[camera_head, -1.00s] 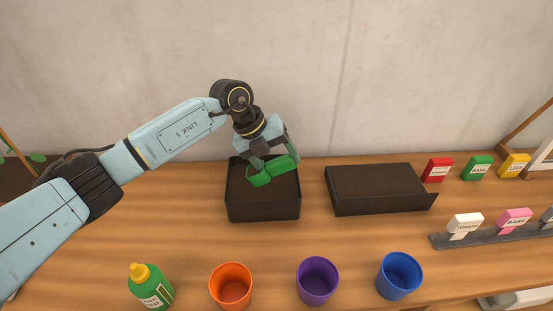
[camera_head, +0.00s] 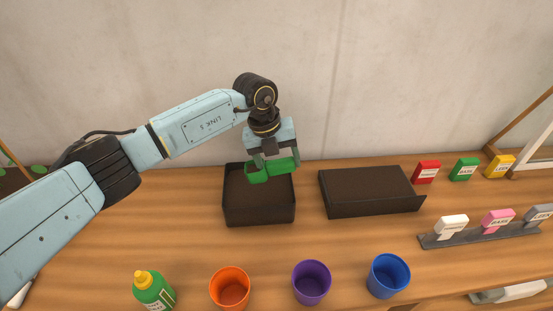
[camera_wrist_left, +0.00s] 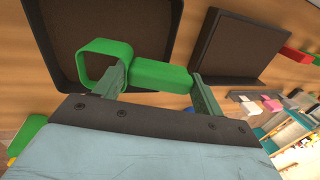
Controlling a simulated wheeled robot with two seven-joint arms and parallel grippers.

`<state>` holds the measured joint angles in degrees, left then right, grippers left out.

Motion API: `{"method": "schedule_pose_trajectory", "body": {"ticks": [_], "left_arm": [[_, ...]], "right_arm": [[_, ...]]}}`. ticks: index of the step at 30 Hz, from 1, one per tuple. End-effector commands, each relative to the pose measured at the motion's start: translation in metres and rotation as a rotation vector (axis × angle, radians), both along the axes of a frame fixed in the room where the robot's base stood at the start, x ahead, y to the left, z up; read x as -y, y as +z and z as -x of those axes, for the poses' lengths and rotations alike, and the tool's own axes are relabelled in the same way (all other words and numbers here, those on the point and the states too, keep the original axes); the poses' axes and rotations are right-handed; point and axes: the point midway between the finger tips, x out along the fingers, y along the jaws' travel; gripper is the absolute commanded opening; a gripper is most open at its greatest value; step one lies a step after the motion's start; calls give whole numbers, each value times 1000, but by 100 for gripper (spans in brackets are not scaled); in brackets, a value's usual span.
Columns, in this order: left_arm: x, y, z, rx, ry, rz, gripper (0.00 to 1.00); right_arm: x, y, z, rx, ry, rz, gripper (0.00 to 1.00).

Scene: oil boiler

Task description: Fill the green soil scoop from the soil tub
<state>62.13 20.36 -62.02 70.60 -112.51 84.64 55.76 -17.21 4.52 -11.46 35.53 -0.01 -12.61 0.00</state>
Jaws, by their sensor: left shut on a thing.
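The green soil scoop (camera_head: 257,176) is held by my left gripper (camera_head: 271,158), whose fingers are shut on its handle. The scoop is over the back part of the soil tub (camera_head: 259,217), a black square box with dark brown soil in it. In the left wrist view, the scoop (camera_wrist_left: 160,75) lies across the fingers (camera_wrist_left: 162,88), with its ring-shaped bowl at the left over the tub (camera_wrist_left: 60,60). I cannot tell whether the bowl touches the soil or how much is in it. My right gripper is not in view.
A black tray (camera_head: 370,190) stands right of the tub. Orange (camera_head: 231,288), purple (camera_head: 312,283) and blue (camera_head: 388,276) cups and a green bottle (camera_head: 153,290) line the front. Seed packets (camera_head: 464,169) and a label rack (camera_head: 487,235) are at the right. A wall closes off the back.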

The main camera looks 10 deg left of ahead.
Motion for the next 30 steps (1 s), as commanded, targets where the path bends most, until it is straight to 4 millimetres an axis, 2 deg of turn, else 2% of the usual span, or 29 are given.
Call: {"method": "schedule_pose_trajectory", "body": {"ticks": [11,22,30], "left_arm": [[1,1,0,-2,-1,-10,47],[12,-1,-3,-48,-1,-209,47],[13,-1,-3,-58,0,-242,47]], "right_arm": [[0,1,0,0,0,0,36],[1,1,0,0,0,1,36],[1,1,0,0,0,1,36]]}}
